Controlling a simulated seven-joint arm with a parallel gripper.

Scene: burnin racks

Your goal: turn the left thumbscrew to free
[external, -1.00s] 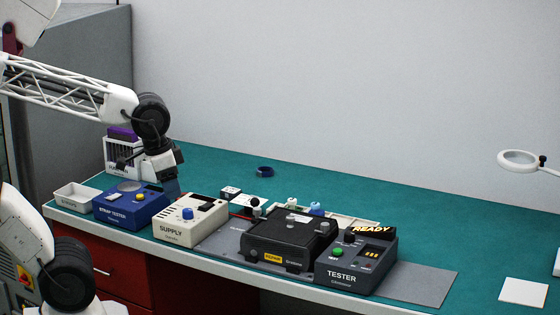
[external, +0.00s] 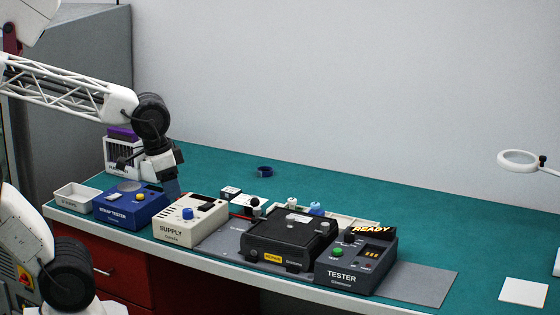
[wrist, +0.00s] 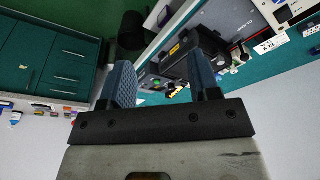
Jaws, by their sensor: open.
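The black unit (external: 288,238) with a yellow label sits on a grey mat near the middle of the bench in the external view. It also shows upside down near the top of the wrist view (wrist: 185,47). Its thumbscrews are too small to tell apart with certainty. My gripper (external: 172,190) is over the bench at the left, between the blue strap tester (external: 130,208) and the cream supply box (external: 190,222), well apart from the black unit. In the wrist view its two blue fingers (wrist: 163,80) are spread with nothing between them.
The grey tester (external: 357,265), with a READY display, stands right of the black unit. A white tray (external: 75,198) and a rack with a purple top (external: 123,150) are at the left. The back of the green bench (external: 320,185) is mostly clear.

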